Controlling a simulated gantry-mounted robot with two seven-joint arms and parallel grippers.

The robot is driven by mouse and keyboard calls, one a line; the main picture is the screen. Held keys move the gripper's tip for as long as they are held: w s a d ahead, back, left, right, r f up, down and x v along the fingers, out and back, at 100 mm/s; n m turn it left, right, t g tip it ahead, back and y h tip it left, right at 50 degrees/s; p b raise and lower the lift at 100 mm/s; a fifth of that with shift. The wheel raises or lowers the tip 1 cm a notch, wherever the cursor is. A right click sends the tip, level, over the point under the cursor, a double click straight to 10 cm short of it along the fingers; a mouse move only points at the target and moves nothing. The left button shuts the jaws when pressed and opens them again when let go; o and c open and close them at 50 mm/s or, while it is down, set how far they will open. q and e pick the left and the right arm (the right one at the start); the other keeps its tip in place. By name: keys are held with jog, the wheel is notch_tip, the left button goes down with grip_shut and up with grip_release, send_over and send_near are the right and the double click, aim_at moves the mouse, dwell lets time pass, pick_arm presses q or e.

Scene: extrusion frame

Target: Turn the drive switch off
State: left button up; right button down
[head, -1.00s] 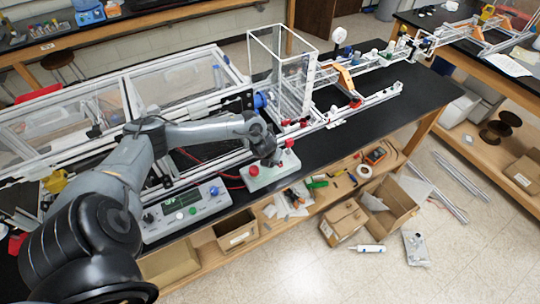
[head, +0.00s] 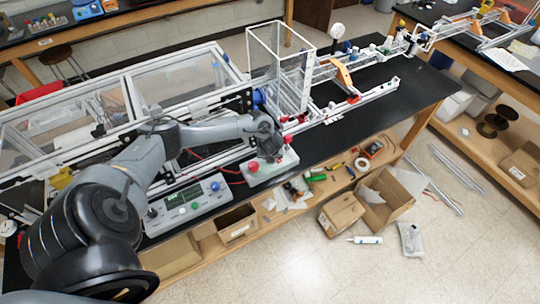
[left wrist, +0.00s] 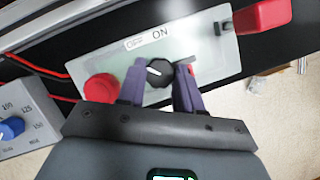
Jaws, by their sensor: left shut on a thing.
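The drive switch is a black round knob (left wrist: 160,73) with a white pointer mark, on a pale control box (left wrist: 205,60). The labels OFF and ON are printed above it. The mark sits on the knob's left side, roughly on the OFF side; its exact angle is hard to tell. My left gripper (left wrist: 160,86) is shut on the knob, one purple finger on each side. In the head view my left gripper (head: 277,153) reaches down onto the control box (head: 259,179) and hides the knob. My right gripper is not in view.
A red mushroom button (left wrist: 101,88) sits left of the knob, close to the left finger. A red part (left wrist: 262,15) stands at the right. A console with a blue dial (head: 215,186) lies left of the box. A clear-walled frame (head: 280,70) rises behind.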

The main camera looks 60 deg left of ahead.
pick_arm(q)
jog(key=o, duration=1)
jog(key=shift+o, duration=0.2)
jog(key=shift+r, duration=0.15)
jog(key=p+v, duration=0.1)
jog(key=v, duration=0.9)
jog(key=shift+d+r, duration=0.2)
jog(key=shift+r, duration=0.05)
